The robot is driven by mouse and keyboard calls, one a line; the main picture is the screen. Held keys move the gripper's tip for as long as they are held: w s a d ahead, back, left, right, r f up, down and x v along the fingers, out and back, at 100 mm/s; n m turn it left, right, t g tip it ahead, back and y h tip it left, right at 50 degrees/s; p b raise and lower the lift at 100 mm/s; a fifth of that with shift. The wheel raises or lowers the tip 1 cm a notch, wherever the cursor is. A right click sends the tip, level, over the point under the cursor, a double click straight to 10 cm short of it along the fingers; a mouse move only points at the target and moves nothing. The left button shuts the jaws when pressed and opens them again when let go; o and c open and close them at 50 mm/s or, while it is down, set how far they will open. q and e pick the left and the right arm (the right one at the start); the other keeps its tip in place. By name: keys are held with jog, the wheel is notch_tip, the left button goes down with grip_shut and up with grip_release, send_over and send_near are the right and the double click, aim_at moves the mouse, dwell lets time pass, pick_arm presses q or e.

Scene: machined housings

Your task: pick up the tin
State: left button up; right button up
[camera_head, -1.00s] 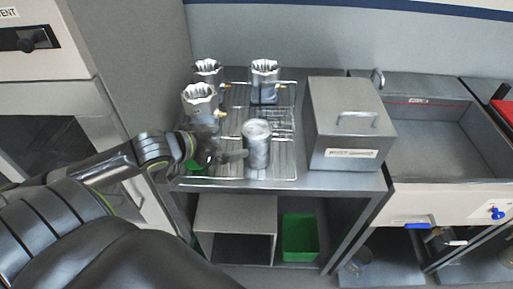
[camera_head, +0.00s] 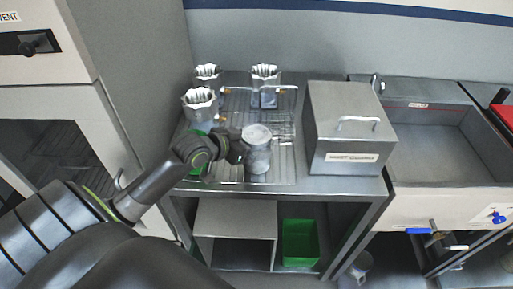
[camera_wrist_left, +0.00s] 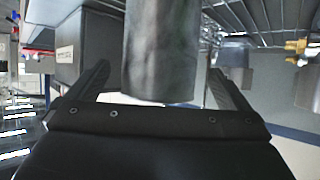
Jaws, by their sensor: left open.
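The tin (camera_head: 258,153) is a grey metal cylinder standing upright on the wire rack at the front of the steel table. My left gripper (camera_head: 243,150) is at the tin's left side in the head view. In the left wrist view the tin (camera_wrist_left: 163,50) sits between the two spread fingers of my left gripper (camera_wrist_left: 160,88). The fingers are open, with a gap showing on each side of the tin. The fingertips are partly hidden behind the tin in the head view. My right gripper is not in view.
Machined housings (camera_head: 200,104) stand at the back and left of the wire rack (camera_head: 228,180). A lidded steel box (camera_head: 347,130) stands right of the tin, with a steel sink (camera_head: 430,150) beyond it. A green bin (camera_head: 300,243) is on the shelf below.

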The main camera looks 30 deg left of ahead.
pick_arm(q)
jog(key=shift+x, duration=1.75)
jog(key=shift+c, duration=0.3)
jog(key=shift+r, duration=0.1)
jog(key=c, duration=1.4)
